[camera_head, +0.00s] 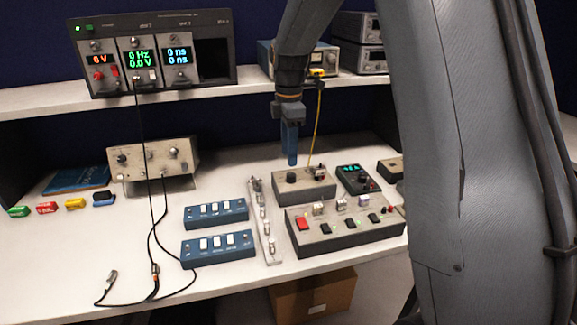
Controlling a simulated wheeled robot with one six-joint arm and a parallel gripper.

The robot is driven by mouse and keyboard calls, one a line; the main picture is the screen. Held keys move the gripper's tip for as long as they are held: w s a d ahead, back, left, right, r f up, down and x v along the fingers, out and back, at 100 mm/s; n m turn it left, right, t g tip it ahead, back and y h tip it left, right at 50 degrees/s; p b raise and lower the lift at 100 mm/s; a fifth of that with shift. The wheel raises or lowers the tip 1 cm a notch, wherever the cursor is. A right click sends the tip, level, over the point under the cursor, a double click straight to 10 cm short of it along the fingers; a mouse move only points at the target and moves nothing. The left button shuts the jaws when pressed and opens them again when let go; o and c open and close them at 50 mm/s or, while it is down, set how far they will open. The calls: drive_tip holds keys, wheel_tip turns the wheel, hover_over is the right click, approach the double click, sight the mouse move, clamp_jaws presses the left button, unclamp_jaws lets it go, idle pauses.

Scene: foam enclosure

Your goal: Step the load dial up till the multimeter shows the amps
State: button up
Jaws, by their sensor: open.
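A beige box (305,189) stands on the right part of the bench, with a black dial (291,177) on its top left and a small fitting at its top right. The dark multimeter (358,180) lies just right of the box. Its small green display (348,169) is lit, but the digits are too small to read surely. My gripper (290,160) points straight down with its blue fingers just above the dial, seemingly apart from it. It is open; from this side the fingers overlap, and the gap is hidden.
A switch panel (346,226) with a red switch stands in front of the box. A narrow strip (265,222) and two blue switch boxes (215,213) lie to the left. A yellow cable (318,120) hangs from the shelf (190,93) to the box, close to my gripper. Black leads (155,240) cross the left bench.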

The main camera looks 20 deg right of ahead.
sight(291, 174)
drive_tip(key=shift+s+d+f+p, duration=0.1)
drive_tip(key=shift+f+p, duration=0.15)
drive_tip(key=shift+f, duration=0.9)
drive_tip(key=shift+w+d+f+p, duration=0.1)
drive_tip(key=shift+f+p, duration=0.2)
drive_tip(key=shift+f, duration=0.85)
drive_tip(key=shift+s+d+f+p, duration=0.1)
drive_tip(key=shift+f+p, duration=0.15)
drive_tip(key=shift+f, duration=0.9)
clamp_jaws()
